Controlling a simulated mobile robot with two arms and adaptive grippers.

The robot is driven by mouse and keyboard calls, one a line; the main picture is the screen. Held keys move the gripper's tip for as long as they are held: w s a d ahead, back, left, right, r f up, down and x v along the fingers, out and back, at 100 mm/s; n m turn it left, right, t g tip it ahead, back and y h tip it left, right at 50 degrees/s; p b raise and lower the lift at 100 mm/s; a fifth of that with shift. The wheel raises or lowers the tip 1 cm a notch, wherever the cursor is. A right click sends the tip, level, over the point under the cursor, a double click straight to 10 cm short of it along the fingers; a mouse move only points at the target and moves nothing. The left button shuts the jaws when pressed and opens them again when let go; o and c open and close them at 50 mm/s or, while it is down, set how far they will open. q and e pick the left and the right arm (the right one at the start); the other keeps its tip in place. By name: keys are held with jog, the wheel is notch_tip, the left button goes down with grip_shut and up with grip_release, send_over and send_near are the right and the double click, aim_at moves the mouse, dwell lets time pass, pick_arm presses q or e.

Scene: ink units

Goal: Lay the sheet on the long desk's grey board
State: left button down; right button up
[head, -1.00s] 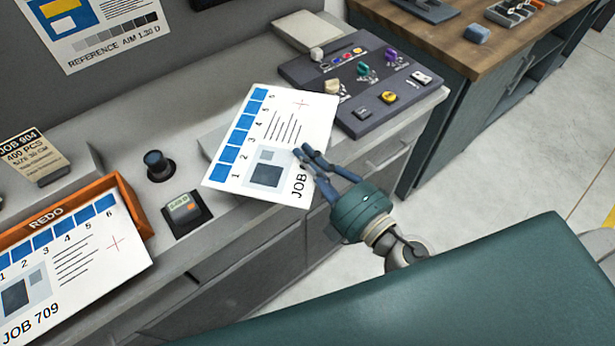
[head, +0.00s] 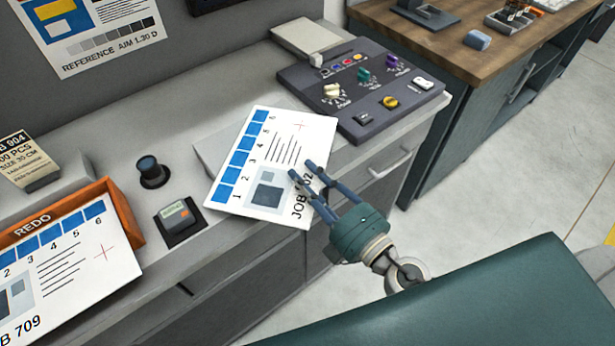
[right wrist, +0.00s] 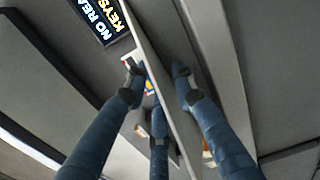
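The white sheet (head: 285,150), printed with blue squares numbered 1 to 6, a red cross and a partly hidden JOB number, lies over the grey board (head: 207,152) on the long desk. It covers most of the board, and its near right edge sticks out past the desk front. My right gripper (head: 301,171) is at that edge, its fingers spread on either side of the sheet. In the right wrist view the sheet (right wrist: 162,85) shows edge-on between the fingertips with gaps beside it. My left gripper is not in view.
A dark control panel (head: 345,120) stands right of the sheet. A black knob (head: 152,171) and small meter (head: 177,215) stand left, then an orange REDO tray (head: 122,210) with a JOB 709 sheet (head: 75,258). A wooden-topped bench (head: 440,40) is at the back right.

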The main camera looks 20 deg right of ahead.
jog(key=shift+s+r, duration=0.1)
jog(key=b+v, duration=0.5)
jog(key=v, duration=0.6)
jog(key=shift+s+d+b, duration=0.15)
jog(key=shift+s+b, duration=0.15)
jog(key=shift+s, duration=0.1)
